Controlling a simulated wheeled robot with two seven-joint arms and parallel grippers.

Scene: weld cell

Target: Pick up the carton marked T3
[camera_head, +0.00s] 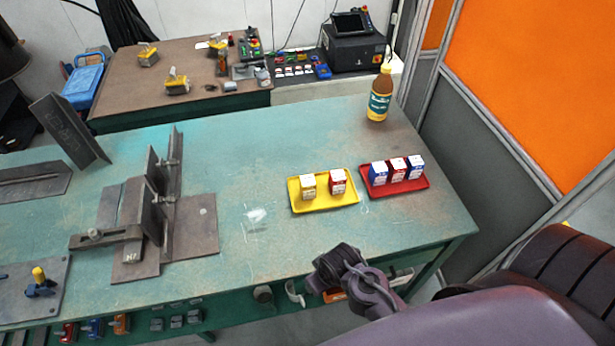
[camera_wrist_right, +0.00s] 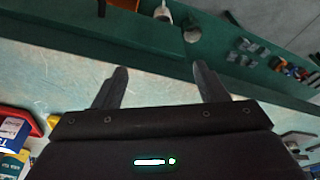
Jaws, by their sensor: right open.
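Small cartons stand in two trays on the green bench in the head view. The yellow tray (camera_head: 324,206) holds a yellow-and-white carton (camera_head: 308,186) and a red-and-white carton (camera_head: 338,182). The red tray (camera_head: 398,189) holds a blue carton (camera_head: 378,172), a red carton (camera_head: 398,169) and another blue carton (camera_head: 415,167). My right gripper (camera_wrist_right: 162,78) is open and empty, near the bench's front edge, short of the trays. A blue-and-white carton (camera_wrist_right: 12,131) shows at the wrist view's left edge. My left gripper is out of view.
A bottle (camera_head: 380,95) stands behind the red tray. A steel welding fixture (camera_head: 160,205) fills the bench's left side. The bench (camera_head: 260,150) is clear between the fixture and the trays. An orange-and-grey partition (camera_head: 530,80) stands on the right.

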